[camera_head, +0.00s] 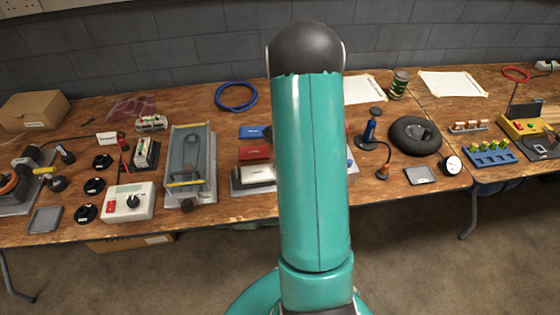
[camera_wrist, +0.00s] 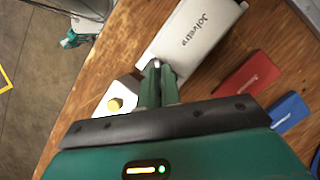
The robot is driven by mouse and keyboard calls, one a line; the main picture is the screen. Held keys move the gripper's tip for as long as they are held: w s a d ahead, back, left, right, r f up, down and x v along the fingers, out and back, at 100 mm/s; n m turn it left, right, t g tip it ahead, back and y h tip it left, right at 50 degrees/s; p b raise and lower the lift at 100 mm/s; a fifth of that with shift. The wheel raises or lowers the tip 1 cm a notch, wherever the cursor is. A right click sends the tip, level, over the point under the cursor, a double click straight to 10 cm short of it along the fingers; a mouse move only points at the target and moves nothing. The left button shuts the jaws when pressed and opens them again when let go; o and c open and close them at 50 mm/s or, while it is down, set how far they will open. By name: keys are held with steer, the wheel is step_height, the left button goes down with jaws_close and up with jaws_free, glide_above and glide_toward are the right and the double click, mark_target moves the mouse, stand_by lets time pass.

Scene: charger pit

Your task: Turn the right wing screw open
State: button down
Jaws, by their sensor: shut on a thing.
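A white box marked "Jolvetre" (camera_wrist: 195,38) lies on the wooden bench, and it also shows in the head view (camera_head: 258,174) just left of my arm. My gripper (camera_wrist: 157,68) is at the near end of this box in the wrist view. Its fingers are shut on a small part, taken as the right wing screw, which they mostly hide. Only a small pale metallic bit shows at the fingertips. A brass-coloured knob (camera_wrist: 115,104) sits on a pale plate left of the fingers, apart from them. In the head view my arm hides the gripper.
A red block (camera_wrist: 246,74) and a blue block (camera_wrist: 290,112) lie beside the white box. In the head view a grey tray-like fixture (camera_head: 191,160) stands to the left, and a blue-handled tool (camera_head: 369,131) and a black ring (camera_head: 415,135) to the right.

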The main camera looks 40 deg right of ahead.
steer(key=n, duration=0.2)
steer(key=n+g, duration=0.1)
steer(key=n, duration=0.1)
steer(key=shift+w+a+n+g+h, duration=0.1)
steer(key=shift+w+n+g+h, duration=0.05)
steer(key=shift+n+g+h, duration=0.65)
steer(key=shift+n+h, duration=0.1)
steer(key=shift+n, duration=1.1)
steer(key=c, duration=1.6)
jaws_free()
steer(key=shift+r, duration=0.1)
steer(key=v, duration=1.3)
steer(key=shift+w+r, duration=0.15)
steer(key=shift+r, duration=0.15)
